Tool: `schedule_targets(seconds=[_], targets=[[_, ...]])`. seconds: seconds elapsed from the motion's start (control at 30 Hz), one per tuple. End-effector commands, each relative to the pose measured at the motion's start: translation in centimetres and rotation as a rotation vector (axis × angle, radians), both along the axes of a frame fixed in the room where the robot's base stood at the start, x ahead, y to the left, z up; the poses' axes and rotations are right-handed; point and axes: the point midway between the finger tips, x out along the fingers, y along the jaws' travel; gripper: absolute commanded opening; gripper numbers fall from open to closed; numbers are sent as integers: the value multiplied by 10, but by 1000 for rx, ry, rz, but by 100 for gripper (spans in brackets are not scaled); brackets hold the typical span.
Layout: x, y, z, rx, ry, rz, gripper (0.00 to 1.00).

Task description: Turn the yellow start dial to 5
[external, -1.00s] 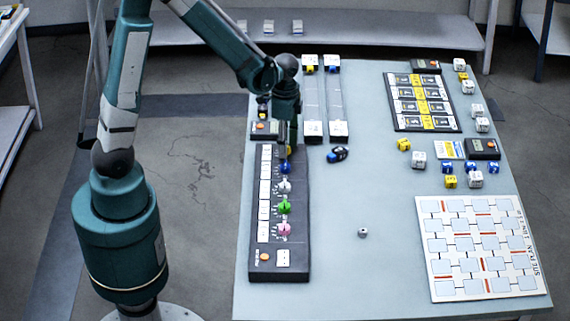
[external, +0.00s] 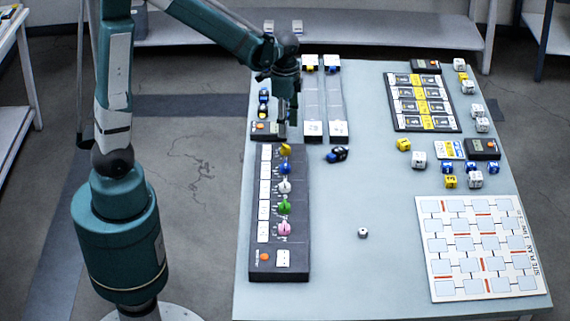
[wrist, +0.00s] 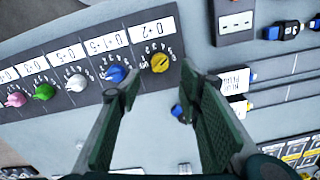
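The yellow start dial (external: 285,149) is the farthest knob on the dark control panel (external: 293,252). In the wrist view the yellow dial (wrist: 160,63) shows at top centre, with small numerals around it. I cannot tell which number it points to. My gripper (external: 287,120) is above the far end of the panel, apart from the dial. In the wrist view its two fingers are spread wide and empty, with the dial visible between their tips.
Blue (wrist: 115,73), white (wrist: 76,82), green (wrist: 44,91) and pink (wrist: 16,98) dials line the same panel. A blue and black part (external: 337,154) lies to the right. The table's front middle is mostly clear.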

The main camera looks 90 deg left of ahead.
Motion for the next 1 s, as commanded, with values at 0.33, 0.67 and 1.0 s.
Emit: schedule_targets(seconds=[0.33,0.67,1.0], targets=[[0,0,34,0,0,0,36],[0,0,39,0,0,0,36],[0,0,39,0,0,0,36]])
